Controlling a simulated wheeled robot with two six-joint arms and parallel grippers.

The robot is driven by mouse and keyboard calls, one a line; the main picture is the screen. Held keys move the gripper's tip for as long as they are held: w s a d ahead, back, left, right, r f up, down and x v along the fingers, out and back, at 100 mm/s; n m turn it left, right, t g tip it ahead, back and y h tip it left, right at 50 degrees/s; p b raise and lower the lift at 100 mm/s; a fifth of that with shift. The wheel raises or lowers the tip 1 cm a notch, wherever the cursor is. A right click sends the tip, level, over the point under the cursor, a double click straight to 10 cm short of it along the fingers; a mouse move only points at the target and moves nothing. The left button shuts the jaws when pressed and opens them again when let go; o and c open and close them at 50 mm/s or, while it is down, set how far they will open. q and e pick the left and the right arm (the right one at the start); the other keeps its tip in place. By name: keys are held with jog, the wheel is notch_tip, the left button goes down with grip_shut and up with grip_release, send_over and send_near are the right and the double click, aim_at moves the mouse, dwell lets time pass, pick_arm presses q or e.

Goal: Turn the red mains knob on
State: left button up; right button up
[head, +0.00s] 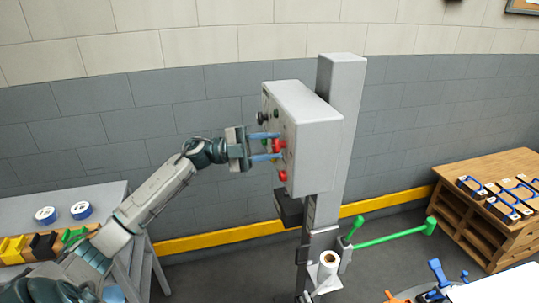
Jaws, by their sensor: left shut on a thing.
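A grey control box (311,125) is fixed to an upright grey post, its panel facing left. The red mains knob (279,146) sticks out of the panel at mid height. My left gripper (278,146) reaches in from the left with its two blue fingers, one above and one below the knob, shut on it. The fingers partly hide the knob, and its turn position cannot be read. My right gripper is not in view.
Another red control (283,176) is lower on the panel and a dark knob (263,118) is higher up. A green handle (393,236) juts right from the post. A wooden bench (490,165) stands right, a grey table (100,200) left.

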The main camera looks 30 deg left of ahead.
pick_arm(q)
jog(key=m+g+b, duration=0.1)
jog(key=m, duration=0.2)
jog(key=shift+f+y, duration=0.1)
jog(key=shift+y, duration=0.2)
jog(key=shift+m+g+y+b, duration=0.3)
jog(key=shift+m+y+b, duration=0.2)
jog(key=shift+m+b, duration=0.45)
jog(key=shift+m, duration=0.45)
jog(key=shift+m+y, duration=0.3)
jog(key=shift+m, duration=0.4)
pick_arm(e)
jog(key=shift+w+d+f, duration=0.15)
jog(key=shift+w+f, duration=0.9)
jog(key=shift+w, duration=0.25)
pick_arm(q)
jog(key=o, duration=1)
jog(key=shift+r, duration=0.2)
